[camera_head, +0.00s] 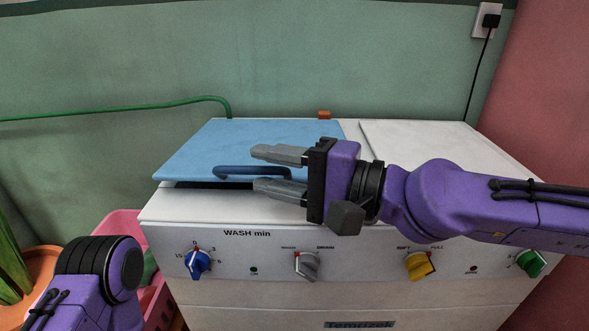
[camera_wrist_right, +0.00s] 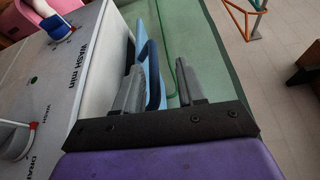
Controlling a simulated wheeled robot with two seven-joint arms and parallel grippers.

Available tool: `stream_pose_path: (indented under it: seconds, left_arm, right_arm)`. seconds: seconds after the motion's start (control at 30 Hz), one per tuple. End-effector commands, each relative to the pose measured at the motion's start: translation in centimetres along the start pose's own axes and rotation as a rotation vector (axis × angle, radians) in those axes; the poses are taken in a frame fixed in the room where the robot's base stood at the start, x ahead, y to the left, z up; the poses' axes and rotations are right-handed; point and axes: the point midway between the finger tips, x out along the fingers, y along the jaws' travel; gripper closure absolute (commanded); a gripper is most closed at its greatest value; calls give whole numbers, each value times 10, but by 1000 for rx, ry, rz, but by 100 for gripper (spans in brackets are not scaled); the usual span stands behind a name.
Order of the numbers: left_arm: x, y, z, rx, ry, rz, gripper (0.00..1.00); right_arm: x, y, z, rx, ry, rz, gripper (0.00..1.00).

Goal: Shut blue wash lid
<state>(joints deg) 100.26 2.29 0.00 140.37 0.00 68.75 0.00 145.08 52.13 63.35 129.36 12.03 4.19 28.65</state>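The blue wash lid (camera_head: 215,139) lies over the left half of the white washing machine (camera_head: 190,207). A dark gap shows under its front edge, so it sits slightly raised. Its dark blue handle (camera_head: 232,171) is near the front edge. My right gripper (camera_head: 253,169) is open at the lid's front right, its fingers pointing left. In the right wrist view the handle (camera_wrist_right: 152,72) shows between the two spread fingers, nearer the left one; I cannot tell whether they touch. The lid (camera_wrist_right: 140,45) appears edge-on there. My left gripper is out of the picture; only part of my left arm shows.
A white lid (camera_head: 430,142) covers the machine's right side. Several knobs, including a blue one (camera_head: 198,263), line the front panel. A small orange block (camera_head: 324,115) stands at the back edge. A pink basket (camera_head: 122,225) is at the left; a green hose (camera_head: 120,110) runs along the wall.

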Motion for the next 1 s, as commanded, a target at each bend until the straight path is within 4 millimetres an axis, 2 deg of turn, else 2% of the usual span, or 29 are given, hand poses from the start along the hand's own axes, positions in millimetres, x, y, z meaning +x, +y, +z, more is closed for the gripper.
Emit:
stream_pose_path:
  seconds: [0.03, 0.2, 0.4, 0.6, 1.0]
  left_arm:
    - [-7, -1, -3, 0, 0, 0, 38]
    - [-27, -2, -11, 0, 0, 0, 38]
    - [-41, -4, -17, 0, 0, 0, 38]
    - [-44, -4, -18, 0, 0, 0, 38]
    - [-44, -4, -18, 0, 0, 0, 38]
  right_arm:
    - [-12, -6, 0, -1, 1, -5, 61]
    - [-57, -10, 1, -1, 2, -6, 61]
    - [-84, -5, 0, -2, 2, -1, 61]
    - [-92, -1, 1, 0, -4, -1, 61]
    - [-92, 0, 1, 1, -3, 0, 61]
